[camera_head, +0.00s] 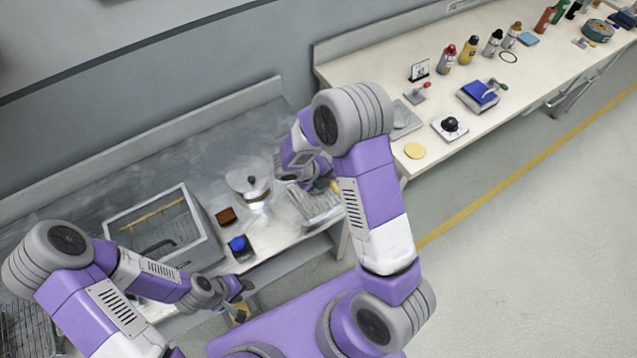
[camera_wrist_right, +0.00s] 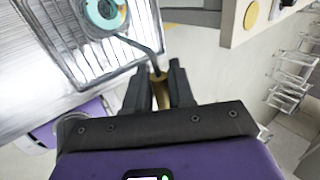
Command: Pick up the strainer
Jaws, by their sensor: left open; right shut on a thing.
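The strainer (camera_wrist_right: 103,16) shows in the right wrist view as a teal round head with a bent grey metal rod and a brass-yellow handle. My right gripper (camera_wrist_right: 160,88) is shut on that handle, with the head over or on a ribbed metal tray (camera_wrist_right: 72,42); I cannot tell if it touches. In the head view my right forearm largely hides the right gripper and the strainer. My left gripper (camera_head: 243,288) is open and empty near the front edge of the steel counter.
A cream bench (camera_head: 470,60) at the right holds bottles, a scale-like device and a yellow disc (camera_head: 414,151). The floor at the right is clear.

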